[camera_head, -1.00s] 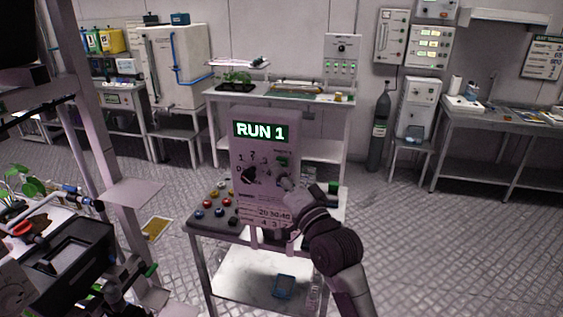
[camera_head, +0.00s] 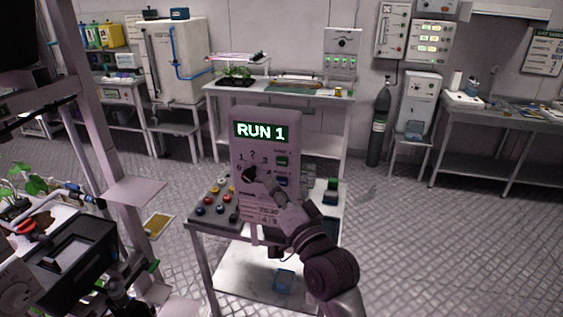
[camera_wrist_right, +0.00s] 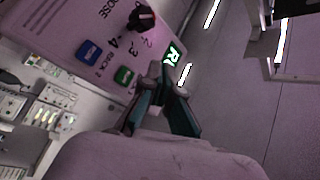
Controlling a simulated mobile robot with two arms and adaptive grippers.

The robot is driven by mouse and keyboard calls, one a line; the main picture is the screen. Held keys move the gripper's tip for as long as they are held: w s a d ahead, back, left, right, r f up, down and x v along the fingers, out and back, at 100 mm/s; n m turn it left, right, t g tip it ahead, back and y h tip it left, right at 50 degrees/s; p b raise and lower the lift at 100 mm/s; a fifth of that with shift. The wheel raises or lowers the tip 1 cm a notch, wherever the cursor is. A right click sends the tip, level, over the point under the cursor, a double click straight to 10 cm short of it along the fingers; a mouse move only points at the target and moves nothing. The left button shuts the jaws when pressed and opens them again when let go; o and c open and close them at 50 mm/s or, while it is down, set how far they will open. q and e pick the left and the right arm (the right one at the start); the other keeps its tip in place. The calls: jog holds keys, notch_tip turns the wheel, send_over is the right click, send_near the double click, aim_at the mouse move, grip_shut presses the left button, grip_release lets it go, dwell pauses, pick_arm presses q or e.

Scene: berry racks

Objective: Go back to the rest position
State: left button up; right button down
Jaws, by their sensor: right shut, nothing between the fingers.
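My right gripper (camera_head: 265,186) is shut and empty in front of the grey control panel (camera_head: 238,152), whose display (camera_head: 261,131) reads "RUN 1". In the head view it overlaps the panel's middle, close to the black dial (camera_head: 248,174). The right wrist view shows its fingers (camera_wrist_right: 160,78) together, with the dial (camera_wrist_right: 141,18), a blue button (camera_wrist_right: 88,51) and a green button (camera_wrist_right: 124,76) beyond them. I cannot tell exactly how far the tips are from the panel. The gripper hides part of the panel's lower face.
The panel stands on a small cart (camera_head: 213,228) with several coloured buttons at its left. A rack post (camera_head: 108,155) and a black box (camera_head: 70,255) are at the left. A bench (camera_head: 310,97) stands behind. Open floor (camera_head: 430,255) lies to the right.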

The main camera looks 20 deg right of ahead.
jog(key=shift+f, duration=0.1)
dwell(0.3)
notch_tip(320, 180, down, 23)
jog(key=w+n+g+b, duration=0.1)
jog(key=w+n+g, duration=0.1)
jog(key=g, duration=0.3)
jog(key=s+f+n+g+h+b, duration=0.15)
jog(key=s+f, duration=0.25)
jog(key=f, duration=0.8)
jog(key=s+f+n+g, duration=0.25)
jog(key=s+f, duration=0.25)
jog(key=f, duration=0.7)
jog(key=s+d+f+n+g+h+b, duration=0.15)
jog(key=s+f+g, duration=0.25)
jog(key=s+f, duration=0.95)
jog(key=s+d+f+n+g, duration=0.3)
jog(key=s+f, duration=0.9)
jog(key=s, duration=0.2)
jog(key=s+d+f+g, duration=0.1)
jog(key=s+f, duration=0.1)
jog(key=s, duration=0.5)
jog(key=s+d+f+n+g, duration=0.1)
jog(key=s+f+g, duration=0.1)
jog(key=s, duration=0.5)
jog(key=shift+s+d+h+b, duration=0.3)
jog(key=shift+d+b, duration=0.05)
jog(key=shift+b, duration=0.05)
jog(key=shift+n, duration=0.25)
